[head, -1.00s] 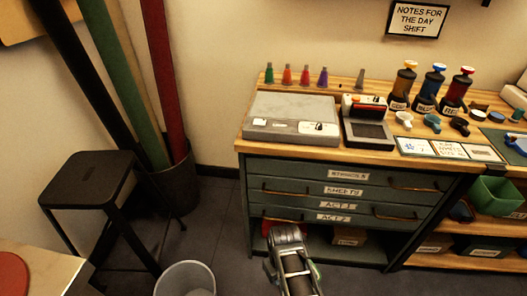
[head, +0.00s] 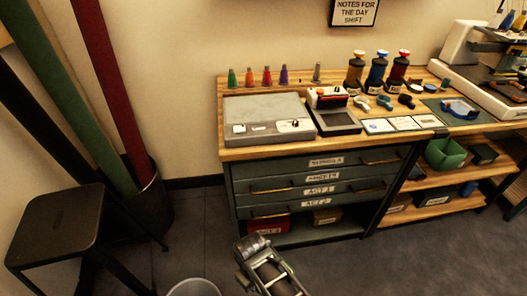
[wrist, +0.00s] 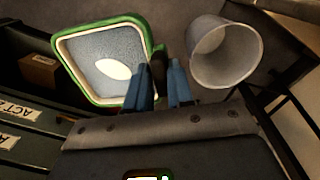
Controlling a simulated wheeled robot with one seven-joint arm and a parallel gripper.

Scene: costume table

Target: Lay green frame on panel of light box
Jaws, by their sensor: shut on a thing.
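The green frame (wrist: 98,25) shows in the wrist view at upper left. It is a rounded square with a grey-blue mesh and a white oval on it. My gripper (wrist: 160,75) is shut on a dark part at the frame's right side, between its blue fingers. The frame is held in the air, well below the worktop. What looks like the light box (head: 265,108), a flat grey box with a broad top panel and controls at its front, stands on the left of the worktop. Its panel is bare. The frame cannot be made out in the head view.
Right of the light box stands a small dark device (head: 336,120). Several coloured cones (head: 267,77) stand behind. A bin (head: 193,288), also in the wrist view (wrist: 225,55), and a black stool (head: 60,225) stand at left.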

